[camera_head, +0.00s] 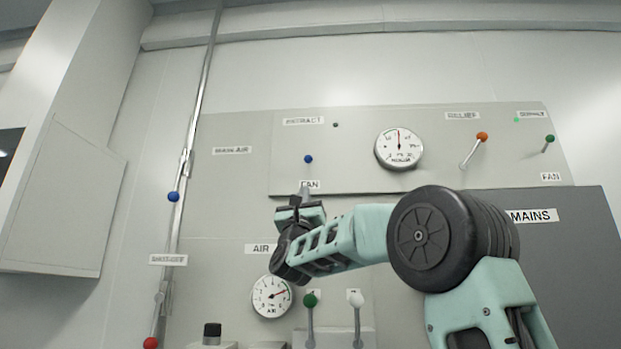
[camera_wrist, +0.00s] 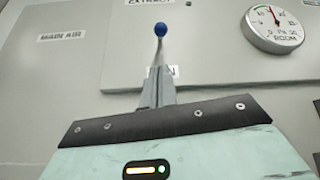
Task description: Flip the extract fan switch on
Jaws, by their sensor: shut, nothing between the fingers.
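The extract fan switch is a lever with a blue ball tip (camera_head: 308,159) on the upper panel, between the EXTRACT label (camera_head: 303,121) and the FAN label (camera_head: 310,185). In the wrist view the blue ball (camera_wrist: 160,30) sits on a thin stem just beyond my fingers. A small dark lamp (camera_head: 335,125) is beside the EXTRACT label. My gripper (camera_head: 305,190) is shut and empty, pointing up just below the switch and partly over the FAN label. It also shows in the wrist view (camera_wrist: 158,75). Whether the fingertips touch the stem I cannot tell.
A round gauge (camera_head: 399,149) is right of the switch, then an orange-tipped lever (camera_head: 482,137) and a green-tipped lever (camera_head: 550,139) near a lit green lamp (camera_head: 517,120). Below are an air gauge (camera_head: 271,296), a green-knobbed lever (camera_head: 310,300) and a white-knobbed lever (camera_head: 355,299).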

